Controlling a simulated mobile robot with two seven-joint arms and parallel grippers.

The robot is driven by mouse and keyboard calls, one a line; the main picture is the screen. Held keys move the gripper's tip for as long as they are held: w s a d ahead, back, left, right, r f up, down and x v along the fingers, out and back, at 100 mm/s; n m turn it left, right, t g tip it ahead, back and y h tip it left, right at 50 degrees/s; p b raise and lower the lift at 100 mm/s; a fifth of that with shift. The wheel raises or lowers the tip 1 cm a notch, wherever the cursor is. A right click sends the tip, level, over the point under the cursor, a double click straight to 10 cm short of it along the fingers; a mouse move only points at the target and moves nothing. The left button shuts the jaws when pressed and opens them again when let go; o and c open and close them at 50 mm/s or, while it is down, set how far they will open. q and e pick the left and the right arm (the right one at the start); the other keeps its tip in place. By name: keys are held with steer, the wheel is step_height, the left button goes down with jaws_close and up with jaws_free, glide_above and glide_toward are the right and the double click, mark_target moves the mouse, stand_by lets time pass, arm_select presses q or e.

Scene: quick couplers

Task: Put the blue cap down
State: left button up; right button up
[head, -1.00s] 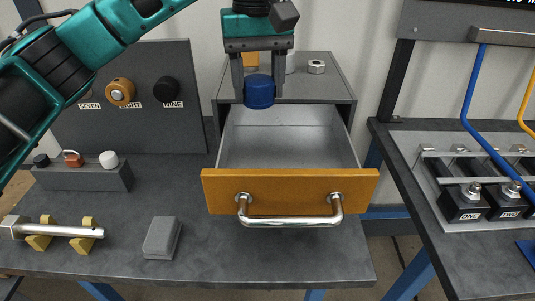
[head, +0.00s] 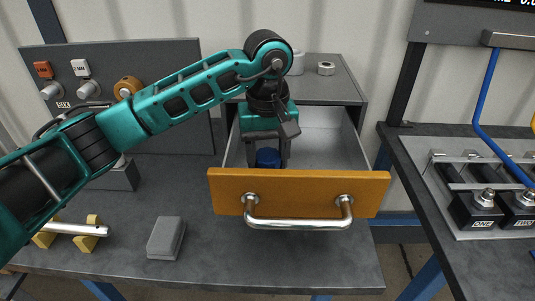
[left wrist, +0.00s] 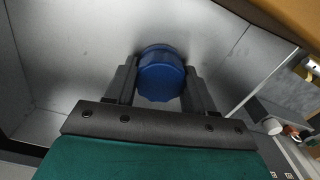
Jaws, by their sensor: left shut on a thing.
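The blue cap (head: 267,158) is between the fingers of my left gripper (head: 268,162), inside the open drawer (head: 325,150). The left wrist view shows the blue cap (left wrist: 161,74) held between both fingers of the gripper (left wrist: 160,85), with the grey metal drawer floor (left wrist: 90,50) around it. The drawer's orange front panel (head: 300,182) hides the cap's lower part in the head view. I cannot tell whether the cap touches the drawer floor. My right gripper is not in view.
The drawer's side walls and front panel stand close around the gripper. On top of the cabinet (head: 345,75) are a white round part (head: 297,63) and a metal nut (head: 326,68). A grey block (head: 166,238) lies on the bench at left.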

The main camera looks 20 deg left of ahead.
mark_target(267, 154)
arm_select(q)
steer(key=shift+f, duration=0.2)
steer(key=o, duration=1.2)
steer(key=shift+r, duration=0.1)
steer(key=shift+r, duration=0.1)
step_height(267, 154, up, 12)
steer(key=shift+p, duration=0.35)
